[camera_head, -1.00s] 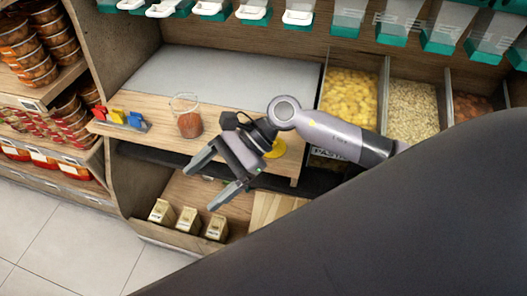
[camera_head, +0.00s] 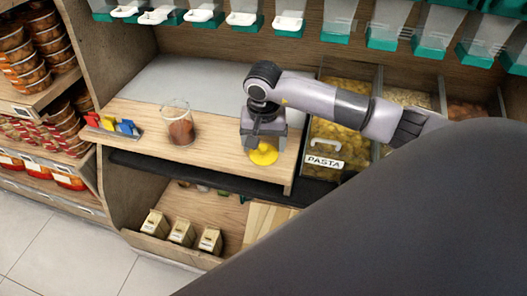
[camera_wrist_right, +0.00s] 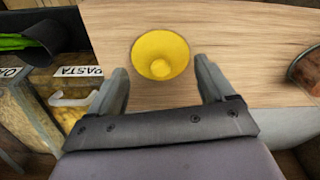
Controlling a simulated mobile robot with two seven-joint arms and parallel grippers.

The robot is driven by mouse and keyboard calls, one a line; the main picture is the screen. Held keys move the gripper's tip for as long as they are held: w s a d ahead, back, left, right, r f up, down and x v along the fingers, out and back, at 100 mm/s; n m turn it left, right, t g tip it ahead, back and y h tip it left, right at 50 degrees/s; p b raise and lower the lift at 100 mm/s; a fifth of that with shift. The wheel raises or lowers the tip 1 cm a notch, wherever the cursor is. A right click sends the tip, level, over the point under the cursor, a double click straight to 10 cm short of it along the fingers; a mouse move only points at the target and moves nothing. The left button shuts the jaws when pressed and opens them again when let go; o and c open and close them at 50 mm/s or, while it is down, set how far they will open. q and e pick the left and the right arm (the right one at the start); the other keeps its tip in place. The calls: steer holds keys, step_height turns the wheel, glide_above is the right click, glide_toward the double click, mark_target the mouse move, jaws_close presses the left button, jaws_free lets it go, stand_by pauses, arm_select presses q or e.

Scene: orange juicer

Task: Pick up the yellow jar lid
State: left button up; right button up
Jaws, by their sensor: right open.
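The yellow jar lid (camera_head: 263,154) lies on the wooden counter (camera_head: 215,153), near its right end. In the right wrist view the lid (camera_wrist_right: 160,54) is round with a raised knob in its middle. My right gripper (camera_head: 262,146) is above the lid and points down at it. In the right wrist view the right gripper (camera_wrist_right: 162,85) is open, with one finger on each side of the lid's near edge and nothing between the tips. The glass jar (camera_head: 178,124) with brown contents stands on the counter to the left. My left gripper is not in view.
A small stand with coloured pieces (camera_head: 112,126) is at the counter's left end. A pasta bin (camera_head: 338,140) with a white handle is just right of the lid. Several cartons (camera_head: 181,233) stand on the lower shelf. The counter between jar and lid is clear.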

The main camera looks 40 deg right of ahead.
step_height(320, 180, down, 2)
steer(key=shift+w+d, duration=0.1)
steer(key=shift+w, duration=0.05)
steer(key=shift+c, duration=0.3)
jaws_close()
